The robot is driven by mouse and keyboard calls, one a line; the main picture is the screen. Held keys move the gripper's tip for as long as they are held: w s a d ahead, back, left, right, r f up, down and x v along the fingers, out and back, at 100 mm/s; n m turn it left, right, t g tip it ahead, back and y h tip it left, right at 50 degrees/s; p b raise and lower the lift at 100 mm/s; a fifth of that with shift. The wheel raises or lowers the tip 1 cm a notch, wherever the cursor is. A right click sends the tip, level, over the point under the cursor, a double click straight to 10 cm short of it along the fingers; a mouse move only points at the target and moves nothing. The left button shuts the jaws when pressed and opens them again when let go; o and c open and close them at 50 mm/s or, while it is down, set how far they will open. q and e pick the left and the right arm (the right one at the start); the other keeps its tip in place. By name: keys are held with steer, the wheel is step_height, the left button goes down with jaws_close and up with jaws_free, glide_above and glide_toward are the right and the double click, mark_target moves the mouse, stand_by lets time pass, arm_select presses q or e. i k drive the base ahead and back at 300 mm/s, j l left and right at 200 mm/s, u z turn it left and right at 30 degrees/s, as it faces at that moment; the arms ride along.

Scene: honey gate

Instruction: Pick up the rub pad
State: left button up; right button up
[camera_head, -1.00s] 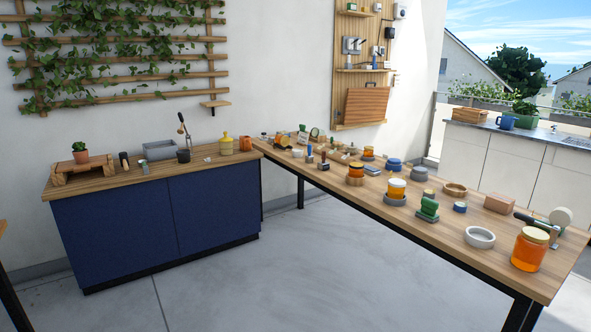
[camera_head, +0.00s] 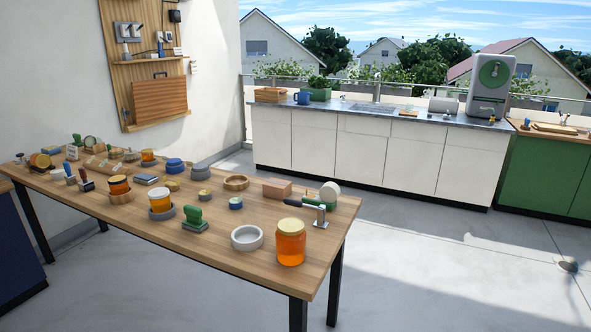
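I cannot tell for sure which item is the rub pad. A green-handled block on a dark flat base (camera_head: 193,219) stands near the front edge of the long wooden table (camera_head: 268,206) and may be it. A flat grey-blue pad-like block (camera_head: 146,179) lies farther back on the same table. Neither of my grippers is in view.
Close to the green-handled block are a honey jar on a grey dish (camera_head: 160,203), a white round dish (camera_head: 246,238) and a large honey jar (camera_head: 290,243). Several small items crowd the table's left end. Open floor (camera_head: 430,270) lies to the right.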

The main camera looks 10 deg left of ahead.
mark_target(78, 143)
steer(key=i+l+z, duration=0.55)
steer(key=i+z, duration=0.55)
steer(key=i, duration=0.15)
steer(key=i+u, duration=0.15)
steer(key=i, duration=0.55)
steer(key=i+u, duration=0.15)
steer(key=i, duration=0.55)
steer(key=i+l+u, duration=0.2)
steer(key=i, duration=0.55)
steer(key=i+u, duration=0.3)
steer(key=i, duration=0.25)
steer(key=i+u, duration=0.3)
steer(key=i, duration=0.3)
steer(key=i+l+u, duration=0.3)
steer(key=i, duration=0.2)
steer(key=i+j+u, duration=0.2)
steer(key=u, duration=0.25)
steer(key=i+j+u, duration=0.1)
steer(key=i+u, duration=0.65)
steer(key=u, duration=0.15)
steer(key=i+l+u, duration=0.15)
steer(key=i+u, duration=0.3)
steer(key=i+j+u, duration=0.15)
steer(key=i, duration=1.25)
steer(key=i+u, duration=0.1)
steer(key=i, duration=1.3)
steer(key=i+l+u, duration=0.15)
steer(key=i, duration=1.25)
